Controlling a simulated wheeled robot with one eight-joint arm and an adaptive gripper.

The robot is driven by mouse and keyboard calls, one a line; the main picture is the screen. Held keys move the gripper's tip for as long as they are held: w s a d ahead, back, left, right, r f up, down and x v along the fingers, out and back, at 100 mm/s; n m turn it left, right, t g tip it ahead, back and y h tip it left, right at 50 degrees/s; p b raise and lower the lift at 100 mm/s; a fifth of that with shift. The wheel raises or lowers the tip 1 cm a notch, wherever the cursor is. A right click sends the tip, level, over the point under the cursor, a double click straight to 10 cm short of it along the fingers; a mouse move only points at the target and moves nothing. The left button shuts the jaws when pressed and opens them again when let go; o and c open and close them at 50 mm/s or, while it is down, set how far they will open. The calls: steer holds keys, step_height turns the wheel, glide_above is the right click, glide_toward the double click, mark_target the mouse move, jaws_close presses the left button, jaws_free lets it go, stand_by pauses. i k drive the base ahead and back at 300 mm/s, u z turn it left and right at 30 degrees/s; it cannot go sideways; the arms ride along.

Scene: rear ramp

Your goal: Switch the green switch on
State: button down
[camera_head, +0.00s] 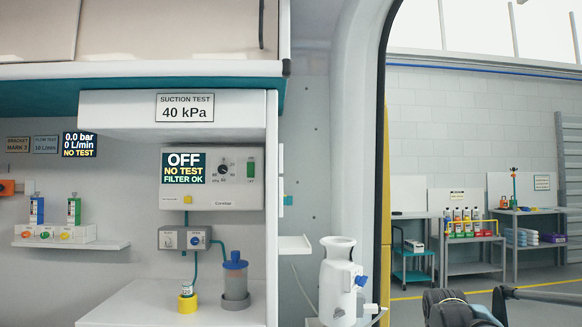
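The green switch (251,169) is a small upright rocker at the right side of the front of a white suction unit (228,197). Its exact tilt is too small to tell. The unit's display (184,167) reads OFF, NO TEST, FILTER OK. A round dark dial (223,170) sits between the display and the switch. No fingers of my gripper can be made out in this view, and nothing covers the switch.
A shelf edge with a SUCTION TEST 40 kPa sign (184,107) overhangs the unit. Below stand a blue-lidded jar (235,280) and a counter (145,305). A white device (340,280) stands right of the cabinet. A dark object (455,308) shows at the bottom right.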

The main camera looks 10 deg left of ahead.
mark_target(250, 166)
steer(key=z, duration=2.15)
steer(key=k, duration=2.2)
steer(key=u, duration=2.05)
